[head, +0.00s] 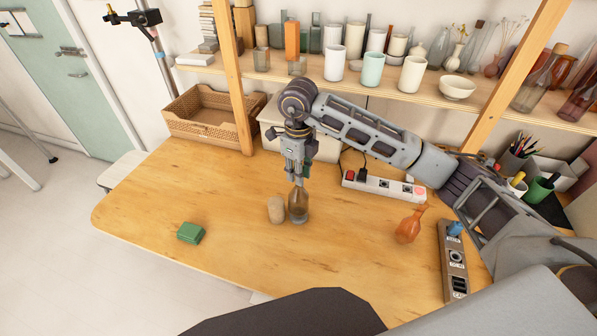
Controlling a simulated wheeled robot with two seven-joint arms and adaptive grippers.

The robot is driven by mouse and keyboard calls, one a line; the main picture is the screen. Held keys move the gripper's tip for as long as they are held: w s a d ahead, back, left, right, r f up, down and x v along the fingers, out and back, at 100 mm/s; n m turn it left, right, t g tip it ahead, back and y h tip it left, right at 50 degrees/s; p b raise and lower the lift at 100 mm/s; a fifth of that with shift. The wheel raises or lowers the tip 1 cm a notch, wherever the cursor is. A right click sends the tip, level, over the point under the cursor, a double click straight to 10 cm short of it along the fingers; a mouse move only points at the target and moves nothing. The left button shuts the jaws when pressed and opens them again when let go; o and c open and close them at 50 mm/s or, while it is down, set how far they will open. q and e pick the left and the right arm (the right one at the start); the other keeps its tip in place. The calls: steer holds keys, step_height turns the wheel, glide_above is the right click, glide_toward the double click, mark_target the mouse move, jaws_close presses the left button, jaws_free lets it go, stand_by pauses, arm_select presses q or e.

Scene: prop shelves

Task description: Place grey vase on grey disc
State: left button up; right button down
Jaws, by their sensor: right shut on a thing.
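My right gripper (298,178) points down over the table and is shut on the neck of a dark, brownish-grey see-through vase (298,204). The vase is upright. A small grey disc (299,220) shows right under its base; I cannot tell whether the base touches it or hangs just above. Most of the disc is hidden by the vase. My left gripper is not in view.
A beige cylinder (276,210) stands close to the vase's left. A green block (190,232) lies further left, and an orange vase (408,226) stands to the right. Power strips (385,187) lie behind and right. The table's front middle is clear.

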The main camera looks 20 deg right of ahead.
steer(key=c, duration=1.3)
jaws_free()
steer(key=shift+r, duration=0.1)
steer(key=shift+r, duration=6.05)
steer(key=shift+s, duration=0.1)
